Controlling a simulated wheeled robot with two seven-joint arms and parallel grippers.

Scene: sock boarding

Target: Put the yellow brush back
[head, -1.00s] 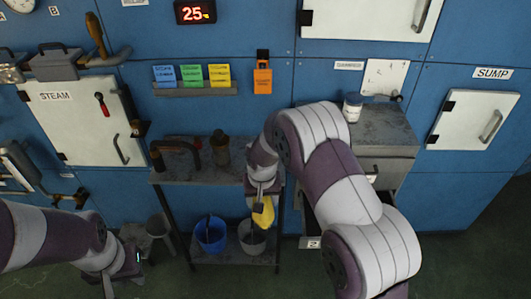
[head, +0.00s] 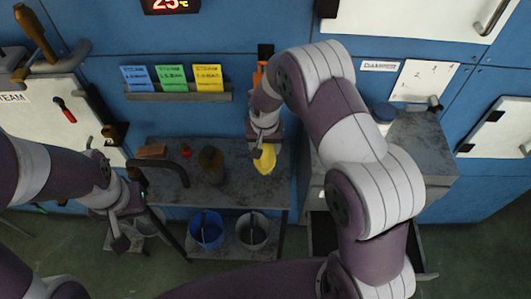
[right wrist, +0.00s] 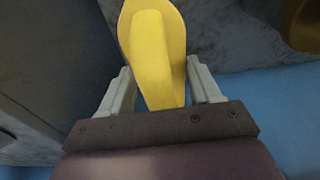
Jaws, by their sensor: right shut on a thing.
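The yellow brush (head: 265,159) is held in my right gripper (head: 263,145), hanging over the right end of the dark bench top (head: 235,192); I cannot tell how high above it. In the right wrist view the brush (right wrist: 153,40) sits between the two fingers of the gripper (right wrist: 160,88), its broad rounded yellow part pointing away from the palm. My left gripper (head: 118,238) is low at the left, in front of the bench's left side, with nothing seen in it; its jaws are too small to read.
On the bench stand a dark bottle (head: 211,162), a small red item (head: 186,150) and a brown block (head: 152,151). A blue bucket (head: 206,230) and a grey bucket (head: 252,231) are on the lower shelf. A grey cabinet (head: 415,150) with a blue-lidded jar (head: 384,115) stands right.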

